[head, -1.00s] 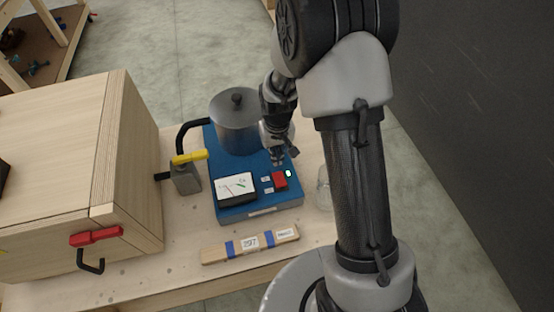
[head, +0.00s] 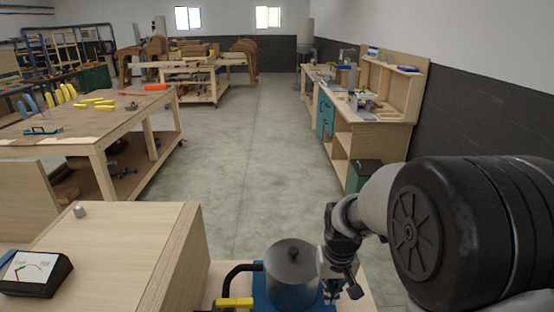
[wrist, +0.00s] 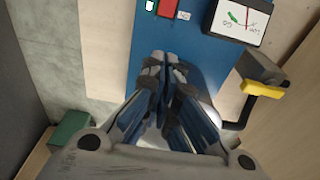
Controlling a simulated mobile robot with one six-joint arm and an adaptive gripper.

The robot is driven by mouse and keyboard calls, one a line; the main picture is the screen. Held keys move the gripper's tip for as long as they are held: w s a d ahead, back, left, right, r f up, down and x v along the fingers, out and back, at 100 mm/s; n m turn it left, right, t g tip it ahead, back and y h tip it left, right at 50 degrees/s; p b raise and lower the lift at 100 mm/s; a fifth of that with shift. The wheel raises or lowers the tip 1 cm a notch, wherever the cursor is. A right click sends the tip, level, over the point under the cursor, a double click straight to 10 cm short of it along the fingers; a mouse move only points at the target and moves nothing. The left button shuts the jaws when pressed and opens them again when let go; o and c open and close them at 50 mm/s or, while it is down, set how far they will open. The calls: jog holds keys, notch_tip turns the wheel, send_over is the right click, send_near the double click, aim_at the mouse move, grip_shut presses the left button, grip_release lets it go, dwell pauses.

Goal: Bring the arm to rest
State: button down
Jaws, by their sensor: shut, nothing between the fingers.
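My gripper (head: 345,292) hangs down just right of a grey lidded pot (head: 292,272) in the head view. In the wrist view my gripper (wrist: 160,62) has its fingers together over a blue base unit (wrist: 190,55), with nothing between them. The pot stands on this blue unit, whose edge also shows in the head view (head: 258,290).
A plywood box (head: 120,250) with another meter (head: 36,272) on top stands left of the pot. A yellow-handled lever (wrist: 262,90) is close beside the blue unit. Workbenches (head: 345,120) stand beyond at right. Grey floor (head: 255,160) is open ahead.

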jog(key=s+r+t+b, duration=0.2)
jog(key=s+r, duration=0.9)
jog(key=s+r+t+b, duration=0.1)
jog(key=s, duration=1.2)
jog(key=shift+s+r, duration=0.15)
jog(key=shift+r, duration=0.1)
jog(key=shift+d, duration=0.1)
